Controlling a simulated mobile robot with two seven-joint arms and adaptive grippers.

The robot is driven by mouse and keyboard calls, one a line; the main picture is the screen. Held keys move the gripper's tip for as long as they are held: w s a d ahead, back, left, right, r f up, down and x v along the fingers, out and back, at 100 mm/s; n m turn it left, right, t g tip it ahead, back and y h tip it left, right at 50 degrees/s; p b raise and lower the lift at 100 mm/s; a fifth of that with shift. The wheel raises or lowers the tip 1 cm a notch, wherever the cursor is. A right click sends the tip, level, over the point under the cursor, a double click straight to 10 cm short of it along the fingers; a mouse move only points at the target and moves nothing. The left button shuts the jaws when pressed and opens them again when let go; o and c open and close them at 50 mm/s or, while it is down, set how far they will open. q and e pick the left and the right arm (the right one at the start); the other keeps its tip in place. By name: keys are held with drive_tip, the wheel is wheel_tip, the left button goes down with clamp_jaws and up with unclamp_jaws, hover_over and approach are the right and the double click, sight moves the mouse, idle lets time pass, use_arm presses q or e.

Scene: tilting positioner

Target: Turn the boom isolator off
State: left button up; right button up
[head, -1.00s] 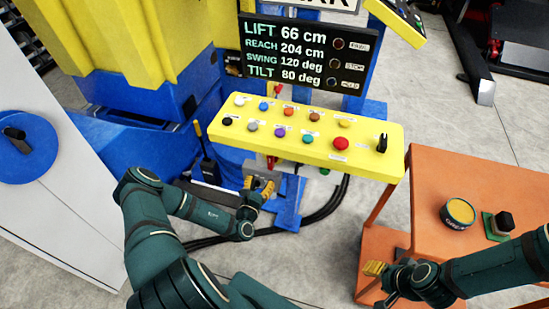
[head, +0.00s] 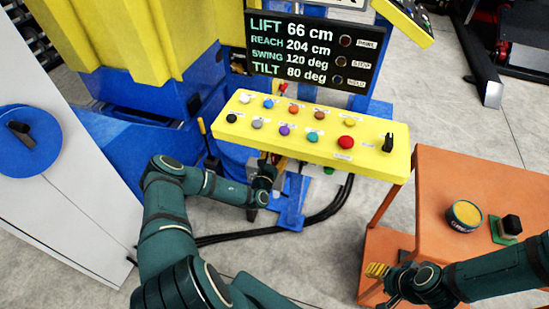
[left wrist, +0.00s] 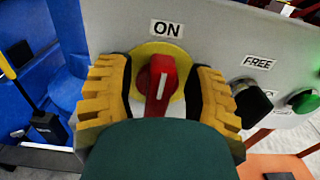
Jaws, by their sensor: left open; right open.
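The boom isolator is a red rotary switch (left wrist: 160,82) on a round yellow plate (left wrist: 180,57), set in a grey panel, in the left wrist view. Its handle is upright, with its white mark toward the ON label (left wrist: 167,28) above. My left gripper (left wrist: 160,74) is open, with one yellow finger on each side of the handle; I cannot tell whether they touch it. In the head view my left gripper (head: 266,174) is below the yellow button console, and the switch is mostly hidden there. My right gripper (head: 378,271) is by the orange table, away from the switch.
A black FREE knob (left wrist: 250,100) and a green button (left wrist: 302,101) sit right of the switch. The yellow console (head: 365,160) with several buttons overhangs my left gripper. The orange table (head: 450,170) holds a round tin (head: 464,215) and a black button on a green base (head: 509,227).

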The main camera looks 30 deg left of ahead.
use_arm(q)
clamp_jaws()
drive_tip(key=shift+n, duration=0.3)
drive_tip(key=n, duration=0.2)
drive_tip(key=shift+s+a+n+p, duration=0.1)
drive_tip(key=shift+a+n+p, duration=0.2)
drive_tip(key=shift+s+a+f+n+b, duration=0.1)
drive_tip(key=shift+a+f+n+b, duration=0.2)
drive_tip(key=shift+n, duration=2.15)
drive_tip(key=shift+w+a+f+n+b, duration=0.15)
drive_tip(key=shift+f+n+b, duration=0.2)
drive_tip(key=shift+n, duration=2.05)
drive_tip(key=shift+s+a+f+n+b, duration=0.15)
drive_tip(key=shift+a+f+n+b, duration=0.15)
drive_tip(key=shift+n, duration=2.15)
